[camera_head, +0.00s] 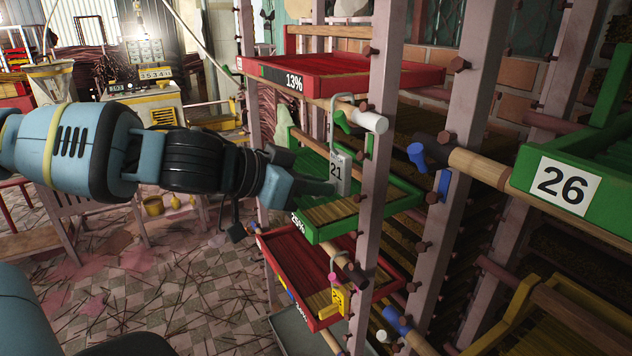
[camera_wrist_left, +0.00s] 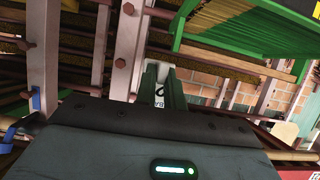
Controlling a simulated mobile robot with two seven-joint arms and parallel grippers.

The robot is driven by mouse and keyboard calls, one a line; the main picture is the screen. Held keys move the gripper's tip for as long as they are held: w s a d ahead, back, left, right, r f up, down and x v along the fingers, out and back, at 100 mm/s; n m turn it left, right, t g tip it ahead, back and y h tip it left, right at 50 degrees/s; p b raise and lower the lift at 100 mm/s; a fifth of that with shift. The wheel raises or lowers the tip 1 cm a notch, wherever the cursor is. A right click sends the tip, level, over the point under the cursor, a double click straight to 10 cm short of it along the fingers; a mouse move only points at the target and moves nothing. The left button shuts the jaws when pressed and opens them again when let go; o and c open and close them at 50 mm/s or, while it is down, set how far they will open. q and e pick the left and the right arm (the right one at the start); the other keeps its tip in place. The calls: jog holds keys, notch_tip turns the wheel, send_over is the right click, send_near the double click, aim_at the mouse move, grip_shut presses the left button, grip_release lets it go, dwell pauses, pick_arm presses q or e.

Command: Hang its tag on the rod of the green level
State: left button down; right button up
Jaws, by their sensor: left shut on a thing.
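My left gripper (camera_head: 328,186) is shut on a grey tag (camera_head: 341,172) marked 21, which hangs upright from a pale wire hook (camera_head: 333,118). The hook's bent top is at the short rod with a white end (camera_head: 368,121) and a green piece (camera_head: 346,124). I cannot tell whether the hook rests on the rod or is just beside it. The green level (camera_head: 318,226) is a green-rimmed tray marked 25%, below and behind the tag. In the left wrist view the tag (camera_wrist_left: 159,101) shows partly between the fingers. My right gripper is out of view.
A red tray (camera_head: 330,80) marked 13% is above, and another red tray (camera_head: 290,272) below. A pink post (camera_head: 369,215) stands close to the tag's right. A wooden rod with a blue piece (camera_head: 416,156) and a green tray marked 26 (camera_head: 566,186) are further right.

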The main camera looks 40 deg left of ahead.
pick_arm(q)
jog(key=shift+f, duration=0.2)
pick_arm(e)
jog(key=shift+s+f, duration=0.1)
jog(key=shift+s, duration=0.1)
pick_arm(q)
jog(key=c, duration=1.1)
grip_release()
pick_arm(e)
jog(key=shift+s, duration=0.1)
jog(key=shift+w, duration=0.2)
